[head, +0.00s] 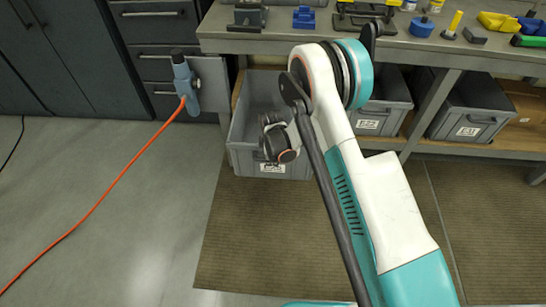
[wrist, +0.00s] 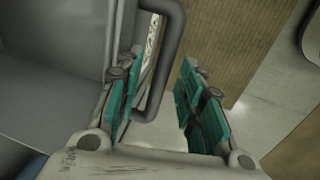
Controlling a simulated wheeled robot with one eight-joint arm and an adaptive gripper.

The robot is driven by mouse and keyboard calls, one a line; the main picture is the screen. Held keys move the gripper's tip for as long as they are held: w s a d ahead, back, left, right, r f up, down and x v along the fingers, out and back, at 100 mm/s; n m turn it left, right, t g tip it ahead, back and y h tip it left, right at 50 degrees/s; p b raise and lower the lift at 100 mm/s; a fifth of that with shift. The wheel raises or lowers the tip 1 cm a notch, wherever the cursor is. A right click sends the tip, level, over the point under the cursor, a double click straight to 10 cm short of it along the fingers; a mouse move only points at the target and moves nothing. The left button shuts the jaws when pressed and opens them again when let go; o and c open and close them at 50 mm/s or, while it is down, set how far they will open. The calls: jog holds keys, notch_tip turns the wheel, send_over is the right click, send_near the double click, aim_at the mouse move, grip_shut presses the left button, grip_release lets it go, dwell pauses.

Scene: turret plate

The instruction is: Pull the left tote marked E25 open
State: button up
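The left tote (head: 238,135) is a grey open-topped bin at the left end of the lower shelf. It sticks out past the bench front, farther forward than the other totes. Its front label (head: 272,168) is too small to read surely. In the wrist view, the tote wall (wrist: 60,35) fills the left side and its dark handle (wrist: 173,45) stands out from it. My gripper (wrist: 157,88) is open, with the handle bar between its teal-padded fingers; no clear grip shows. In the head view my wrist hides part of the tote and the fingertips.
Two more grey totes, a middle one (head: 369,123) and a right one (head: 467,131), sit on the shelf. A grey drawer cabinet (head: 160,60) stands to the left. A brown mat (head: 255,240) covers clear floor in front.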

notch_tip(320, 180, up, 12)
jog(key=s, duration=0.2)
dwell(0.4)
jog(key=shift+f, duration=0.1)
jog(key=s+d+r+m+t, duration=0.1)
jog(key=s+d+r+m, duration=0.25)
jog(key=r, duration=0.55)
jog(key=s+d+r+m, duration=0.25)
jog(key=d+r, duration=0.25)
jog(key=r, duration=0.3)
jog(key=s+d+r+m+t, duration=0.15)
jog(key=s+d+r, duration=0.3)
jog(key=r, duration=0.45)
jog(key=s+d+r+m+t, duration=0.1)
jog(key=s+d+m, duration=0.4)
jog(key=s, duration=0.5)
jog(key=s+d+r+m+t, duration=0.1)
jog(key=s+d+r+m, duration=0.3)
jog(key=s, duration=0.6)
jog(key=shift+d+m, duration=0.65)
jog(key=shift+d, duration=0.1)
jog(key=shift+r, duration=0.1)
